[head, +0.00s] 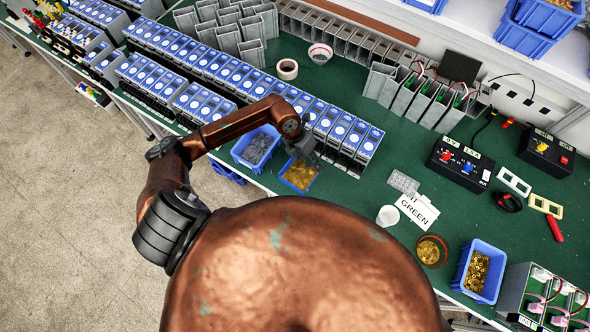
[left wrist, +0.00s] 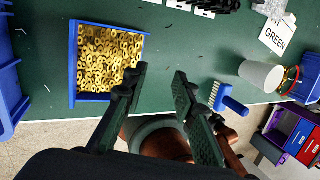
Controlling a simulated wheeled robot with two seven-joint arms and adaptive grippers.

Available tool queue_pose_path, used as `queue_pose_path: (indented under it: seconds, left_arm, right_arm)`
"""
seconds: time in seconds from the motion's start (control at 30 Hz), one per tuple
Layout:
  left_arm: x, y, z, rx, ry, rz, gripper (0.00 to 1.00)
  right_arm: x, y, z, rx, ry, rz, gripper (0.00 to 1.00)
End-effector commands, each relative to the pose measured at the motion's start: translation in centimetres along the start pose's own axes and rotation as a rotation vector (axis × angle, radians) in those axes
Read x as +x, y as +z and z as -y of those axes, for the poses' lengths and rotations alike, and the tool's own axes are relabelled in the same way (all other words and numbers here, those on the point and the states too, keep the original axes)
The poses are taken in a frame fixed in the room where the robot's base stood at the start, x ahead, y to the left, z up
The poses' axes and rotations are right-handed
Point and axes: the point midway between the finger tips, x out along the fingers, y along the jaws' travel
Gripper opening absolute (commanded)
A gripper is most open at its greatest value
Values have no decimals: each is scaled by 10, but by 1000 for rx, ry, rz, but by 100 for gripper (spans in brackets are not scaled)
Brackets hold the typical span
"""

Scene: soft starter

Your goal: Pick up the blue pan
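The blue pan (head: 281,178) is a shallow blue tray full of small gold rings, near the front edge of the green bench. In the left wrist view the blue pan (left wrist: 73,58) lies at upper left, flat on the bench. My left gripper (head: 303,146) reaches in above the bench beside the pan. In the left wrist view my left gripper (left wrist: 160,80) has its two dark fingers apart, with nothing between them. The fingers are right of the pan; the left finger is close to its right rim, and contact cannot be told.
A blue bin of grey parts (head: 257,148) stands left of the pan. A row of blue-faced units (head: 345,135) stands behind it. In the left wrist view a blue-handled brush (left wrist: 234,104) and a white cup (left wrist: 260,75) are at right.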

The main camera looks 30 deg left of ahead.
Motion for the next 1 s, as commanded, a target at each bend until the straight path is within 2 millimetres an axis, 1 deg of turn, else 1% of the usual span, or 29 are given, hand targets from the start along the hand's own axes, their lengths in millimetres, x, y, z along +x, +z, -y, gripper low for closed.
queue_pose_path:
  seconds: [0.03, 0.1, 0.2, 0.23, 0.33, 0.57, 0.73, 0.8, 0.9, 1.0]
  left_arm:
    - [-4, -2, -30, -1, 100, -36, 25]
    - [-12, -6, -63, -12, 213, -80, 25]
    - [-20, -11, -92, -26, 314, -119, 25]
    - [-22, -12, -97, -29, 332, -126, 25]
    - [-18, -15, -106, -35, 357, -138, 25]
    - [4, -20, -112, -36, 354, -139, 25]
    - [27, -26, -113, -36, 351, -139, 25]
    - [37, -27, -118, -36, 352, -138, 25]
    - [46, -28, -122, -35, 353, -137, 25]
    - [49, -28, -123, -34, 354, -136, 25]
  right_arm:
    - [0, 0, 0, 0, 0, 0, 40]
    - [0, 0, -1, 0, 1, 0, 40]
    - [-1, 0, -2, -1, 2, 0, 40]
    - [-1, 0, -2, -1, 2, 0, 40]
    - [-3, 0, -3, -1, 3, 0, 40]
    - [-11, -1, -6, -3, 5, 0, 40]
    - [-24, -2, -6, -3, 5, 0, 40]
    - [-25, -2, -6, -3, 5, 0, 40]
    - [-27, -3, -6, -3, 5, 0, 40]
    - [-27, -3, -6, -3, 5, 0, 40]
